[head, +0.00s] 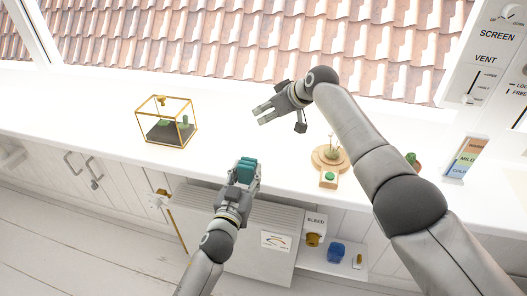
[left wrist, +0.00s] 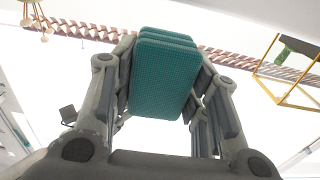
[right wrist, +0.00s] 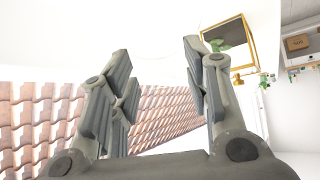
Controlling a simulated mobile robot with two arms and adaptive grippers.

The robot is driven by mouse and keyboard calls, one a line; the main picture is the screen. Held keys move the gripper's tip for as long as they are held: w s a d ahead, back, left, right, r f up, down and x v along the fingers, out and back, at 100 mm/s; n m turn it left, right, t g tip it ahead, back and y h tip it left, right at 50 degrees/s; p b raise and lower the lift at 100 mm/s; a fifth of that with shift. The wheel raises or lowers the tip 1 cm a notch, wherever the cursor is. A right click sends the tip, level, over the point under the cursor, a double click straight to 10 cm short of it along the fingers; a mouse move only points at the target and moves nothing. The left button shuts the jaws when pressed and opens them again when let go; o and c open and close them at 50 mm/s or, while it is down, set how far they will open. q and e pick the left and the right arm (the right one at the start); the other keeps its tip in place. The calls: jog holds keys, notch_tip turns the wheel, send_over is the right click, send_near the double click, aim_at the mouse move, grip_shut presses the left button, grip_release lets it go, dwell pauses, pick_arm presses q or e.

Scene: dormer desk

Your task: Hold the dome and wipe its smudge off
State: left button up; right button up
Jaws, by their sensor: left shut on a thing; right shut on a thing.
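A teal layered cloth pad (head: 246,169) is clamped between the fingers of my left gripper (head: 245,182), held up near the desk's front edge. I cannot see the smudge. The round wooden base (head: 318,158) with a small plant stands uncovered on the desk, right of and nearer than the right gripper.
A gold-framed glass terrarium (head: 165,121) stands on the desk at left. A green button block (head: 329,178) sits before the wooden base. A small potted plant (head: 411,159) and a temperature card (head: 464,157) are at right. A white radiator (head: 268,222) is below the desk.

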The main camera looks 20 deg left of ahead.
jog(key=shift+s+d+f, duration=0.1)
jog(key=shift+s+f, duration=0.2)
jog(key=shift+f, duration=0.6)
jog(key=o, duration=0.6)
jog(key=shift+c, duration=0.2)
pick_arm(q)
jog(key=shift+a+f, duration=0.1)
pick_arm(e)
jog(key=o, duration=0.4)
jog(key=shift+w, duration=0.1)
pick_arm(q)
jog(key=shift+w+f, duration=0.1)
jog(key=shift+w, duration=0.1)
pick_arm(e)
jog(key=shift+o, duration=0.3)
jog(key=shift+w, duration=0.15)
jog(key=shift+w+r, duration=0.1)
jog(key=shift+r, duration=0.15)
jog(key=v, duration=1.1)
jog(key=shift+r, duration=0.35)
jog(key=shift+d+f, duration=0.1)
jog(key=shift+d, duration=0.05)
